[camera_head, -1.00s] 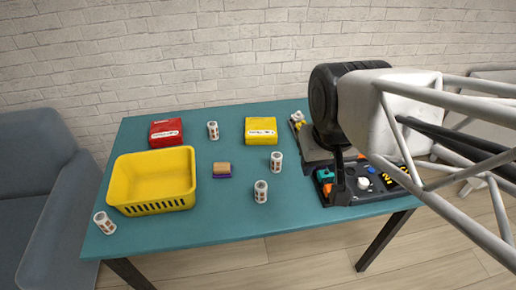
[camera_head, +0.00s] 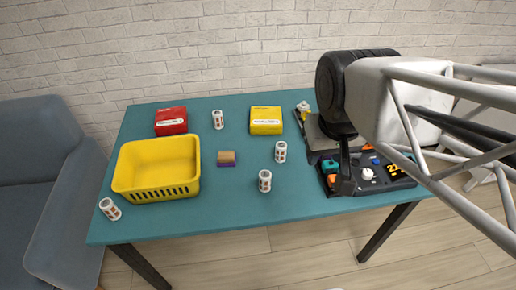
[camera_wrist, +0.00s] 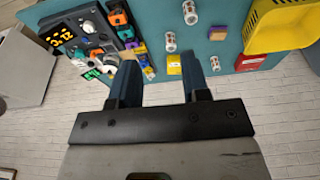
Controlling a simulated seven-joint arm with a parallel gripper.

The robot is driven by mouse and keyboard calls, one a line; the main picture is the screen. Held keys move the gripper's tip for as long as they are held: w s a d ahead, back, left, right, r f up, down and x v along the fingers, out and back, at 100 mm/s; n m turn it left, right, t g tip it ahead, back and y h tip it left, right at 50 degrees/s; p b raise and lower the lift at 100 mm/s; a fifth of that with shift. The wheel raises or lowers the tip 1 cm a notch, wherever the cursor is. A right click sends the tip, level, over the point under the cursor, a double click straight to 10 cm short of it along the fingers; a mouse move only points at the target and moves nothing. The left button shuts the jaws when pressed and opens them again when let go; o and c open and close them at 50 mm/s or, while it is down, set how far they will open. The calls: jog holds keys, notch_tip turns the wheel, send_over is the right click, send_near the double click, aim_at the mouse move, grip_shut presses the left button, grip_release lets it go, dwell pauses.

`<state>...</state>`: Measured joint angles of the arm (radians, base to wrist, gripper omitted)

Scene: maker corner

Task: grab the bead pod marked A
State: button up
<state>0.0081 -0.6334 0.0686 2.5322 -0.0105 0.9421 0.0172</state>
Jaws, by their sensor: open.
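A yellow basket (camera_head: 120,178) stands at the left, with a red box (camera_head: 171,121) behind it. A yellow box (camera_head: 266,120) lies at the back. A small brown-and-purple block (camera_head: 227,158) lies mid-table. A dark panel with coloured parts (camera_head: 368,174) is at the right.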

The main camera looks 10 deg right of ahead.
jog(key=shift+o, duration=0.4)
jog(key=o, duration=0.5)
jog(key=shift+c, duration=0.2)
